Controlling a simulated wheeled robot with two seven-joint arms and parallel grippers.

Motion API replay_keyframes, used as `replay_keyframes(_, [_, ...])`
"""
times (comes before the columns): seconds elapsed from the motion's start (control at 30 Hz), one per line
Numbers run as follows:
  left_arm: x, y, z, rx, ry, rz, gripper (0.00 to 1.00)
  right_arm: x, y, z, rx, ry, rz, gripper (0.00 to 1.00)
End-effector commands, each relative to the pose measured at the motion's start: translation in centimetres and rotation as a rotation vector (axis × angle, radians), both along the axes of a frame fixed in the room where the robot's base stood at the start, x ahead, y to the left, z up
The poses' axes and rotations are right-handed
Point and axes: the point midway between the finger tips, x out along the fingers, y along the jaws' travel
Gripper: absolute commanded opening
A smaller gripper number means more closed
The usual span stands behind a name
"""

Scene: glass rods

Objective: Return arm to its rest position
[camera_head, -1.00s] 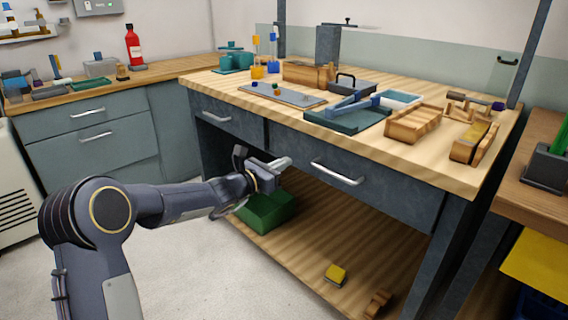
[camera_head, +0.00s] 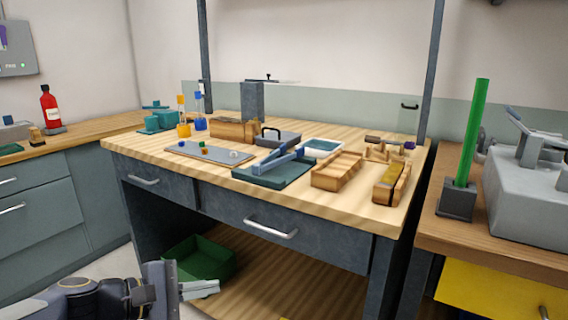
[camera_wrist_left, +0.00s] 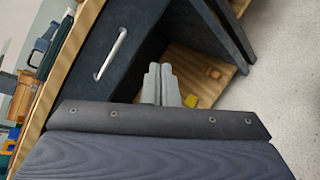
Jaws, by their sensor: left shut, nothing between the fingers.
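My left gripper (camera_head: 200,288) is at the lower left of the head view, in front of the workbench and below its drawers. It is shut and empty. The left wrist view shows its two grey fingers (camera_wrist_left: 161,84) side by side, with the drawer front and the lower shelf beyond them. My left arm comes in along the bottom left edge of the head view. My right gripper is not in view. A green rod (camera_head: 472,132) stands upright in a dark holder (camera_head: 456,201) on the right-hand bench.
The workbench (camera_head: 330,205) holds a grey board (camera_head: 209,153), a teal tray (camera_head: 273,174), wooden blocks (camera_head: 338,171) and coloured holders. A green bin (camera_head: 200,258) sits on its lower shelf, close behind my left gripper. A grey machine (camera_head: 535,195) stands at the right.

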Motion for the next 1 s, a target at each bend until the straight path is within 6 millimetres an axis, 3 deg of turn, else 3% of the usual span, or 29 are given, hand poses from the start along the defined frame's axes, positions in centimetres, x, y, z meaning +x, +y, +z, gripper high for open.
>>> replay_keyframes(0.03, [-3.6, -0.4, -0.4, 0.154, -0.074, -0.082, 0.00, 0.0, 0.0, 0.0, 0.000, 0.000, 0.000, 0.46])
replay_keyframes(0.1, [-7.5, -0.4, -1.8, 0.352, -0.157, -0.190, 0.00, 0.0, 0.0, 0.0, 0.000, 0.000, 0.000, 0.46])
replay_keyframes(0.2, [-11.8, 0.3, -3.9, 0.585, -0.249, -0.317, 0.00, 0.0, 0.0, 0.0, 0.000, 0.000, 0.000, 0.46])
replay_keyframes(0.4, [-17.3, 2.7, -7.4, 0.939, -0.373, -0.499, 0.00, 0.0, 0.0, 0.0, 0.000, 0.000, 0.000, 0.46])
replay_keyframes(0.6, [-20.7, 5.4, -10.1, 1.232, -0.455, -0.642, 0.00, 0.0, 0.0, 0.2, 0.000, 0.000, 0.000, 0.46])
replay_keyframes(0.63, [-20.5, 5.3, -8.2, 1.218, -0.450, -0.638, 0.00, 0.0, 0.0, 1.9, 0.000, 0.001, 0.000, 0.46])
replay_keyframes(0.87, [-20.4, 5.3, -2.9, 1.211, -0.445, -0.636, 0.00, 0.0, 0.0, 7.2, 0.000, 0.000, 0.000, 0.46])
replay_keyframes(1.0, [-20.4, 5.3, 1.3, 1.210, -0.445, -0.635, 0.00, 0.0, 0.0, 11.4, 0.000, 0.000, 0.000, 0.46])
